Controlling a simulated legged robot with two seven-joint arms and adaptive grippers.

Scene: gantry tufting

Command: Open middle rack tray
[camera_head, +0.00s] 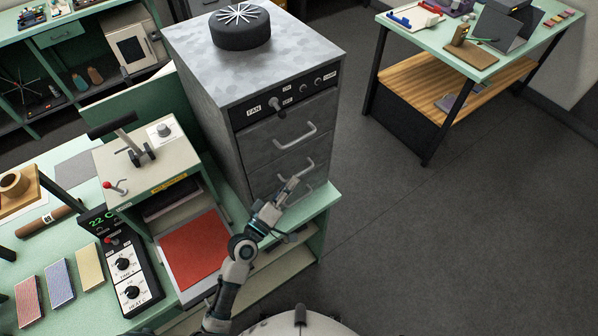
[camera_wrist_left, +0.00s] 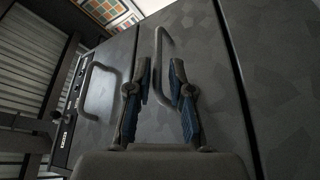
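The grey metal rack cabinet (camera_head: 210,95) stands behind the green bench, with trays stacked under a dark control panel. The middle tray (camera_head: 265,168) looks flush with the front. Its bar handle (camera_head: 298,170) is just above my left gripper (camera_head: 293,184). In the left wrist view the middle handle (camera_wrist_left: 160,42) lies between the two spread fingers of my left gripper (camera_wrist_left: 162,78). The fingers look open; contact with the bar cannot be told. The upper tray handle (camera_wrist_left: 98,92) is at the left there. The lowest tray is partly hidden by my arm. My right gripper is not in view.
A press with a red pad (camera_head: 194,250) stands close left of my left arm. A dial box (camera_head: 130,270) is further left. A black round fan vent (camera_head: 240,28) tops the cabinet. Open floor lies to the right, with another workbench (camera_head: 470,60) at the back.

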